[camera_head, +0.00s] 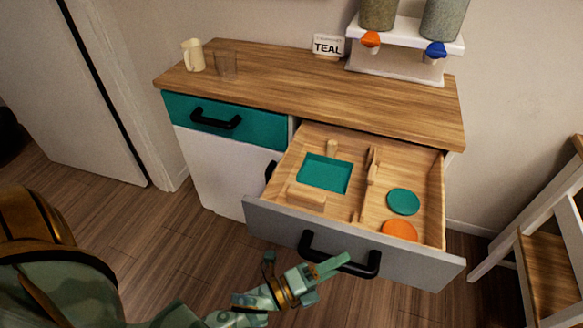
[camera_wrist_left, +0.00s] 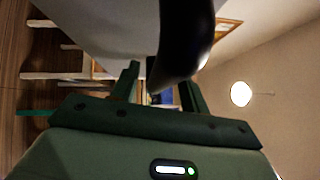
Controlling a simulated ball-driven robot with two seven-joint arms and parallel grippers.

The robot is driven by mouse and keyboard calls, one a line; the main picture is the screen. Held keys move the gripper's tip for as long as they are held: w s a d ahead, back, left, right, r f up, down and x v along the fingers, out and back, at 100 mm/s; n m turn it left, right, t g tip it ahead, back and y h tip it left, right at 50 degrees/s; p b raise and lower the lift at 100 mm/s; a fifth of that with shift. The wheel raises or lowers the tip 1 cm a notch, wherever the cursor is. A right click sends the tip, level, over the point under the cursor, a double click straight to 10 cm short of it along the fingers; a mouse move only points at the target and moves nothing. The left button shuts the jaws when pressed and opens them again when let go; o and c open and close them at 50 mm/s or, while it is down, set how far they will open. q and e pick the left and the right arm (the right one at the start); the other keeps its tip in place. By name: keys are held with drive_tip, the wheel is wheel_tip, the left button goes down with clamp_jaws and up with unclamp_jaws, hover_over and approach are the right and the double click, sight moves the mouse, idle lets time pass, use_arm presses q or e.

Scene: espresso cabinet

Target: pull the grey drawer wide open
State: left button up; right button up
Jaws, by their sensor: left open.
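The grey drawer (camera_head: 400,262) stands pulled well out of the right side of the cabinet, with its inside showing. Its black bar handle (camera_head: 338,258) is on the front face. My left gripper (camera_head: 324,275) is at the handle, near its left and middle part. In the left wrist view the dark handle (camera_wrist_left: 183,45) reaches down between the two spread fingers (camera_wrist_left: 160,88). The fingers are open and not clamped on it; whether one touches it I cannot tell. My right gripper is in neither view.
The drawer holds a teal tray (camera_head: 324,174), wooden pieces, a teal disc (camera_head: 403,201) and an orange disc (camera_head: 399,231). A teal drawer (camera_head: 258,128) is shut at the left. A wooden stool (camera_head: 548,252) stands at the right.

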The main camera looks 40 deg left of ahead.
use_arm(q)
drive_tip(key=p+v, duration=0.1)
drive_tip(key=v, duration=1.5)
drive_tip(key=shift+s+a, duration=0.15)
drive_tip(key=shift+f, duration=0.1)
